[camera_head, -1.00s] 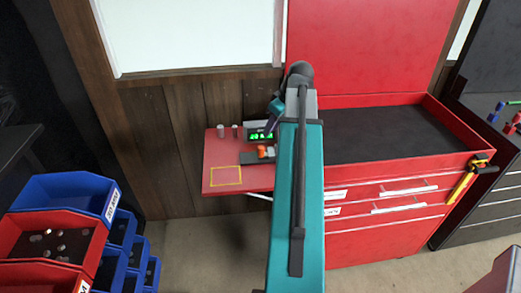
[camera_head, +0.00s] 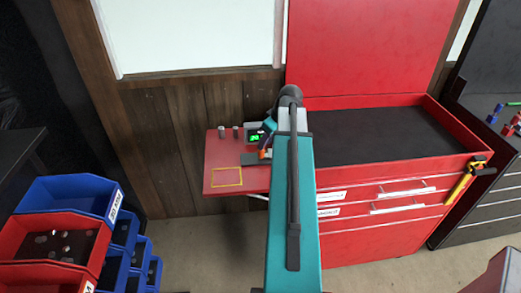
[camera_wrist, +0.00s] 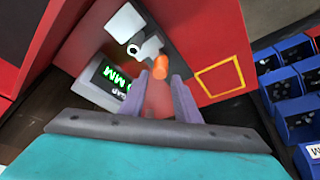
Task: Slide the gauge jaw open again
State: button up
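The gauge lies on a red side shelf (camera_head: 212,160). Its dark base (camera_head: 248,158) and green-lit display (camera_head: 255,137) show in the head view, with the display partly covered by my arm. An orange knob (camera_head: 263,154) on the gauge shows only in part there. In the wrist view, the orange knob (camera_wrist: 160,67) stands just beyond my fingertips, beside a pale round part (camera_wrist: 138,47), and the display (camera_wrist: 113,76) is at the left. My gripper (camera_wrist: 158,88) is open, its two fingers apart, roughly in line with the knob. I cannot tell whether they touch it.
Two small grey cylinders (camera_head: 228,131) stand at the back of the shelf. The red tool cabinet (camera_head: 405,236) is at the right, and blue and red bins (camera_head: 70,200) are at the lower left.

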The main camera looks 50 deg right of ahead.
jog(key=shift+p+x, duration=0.8)
jog(key=shift+x, duration=2.2)
grip_shut()
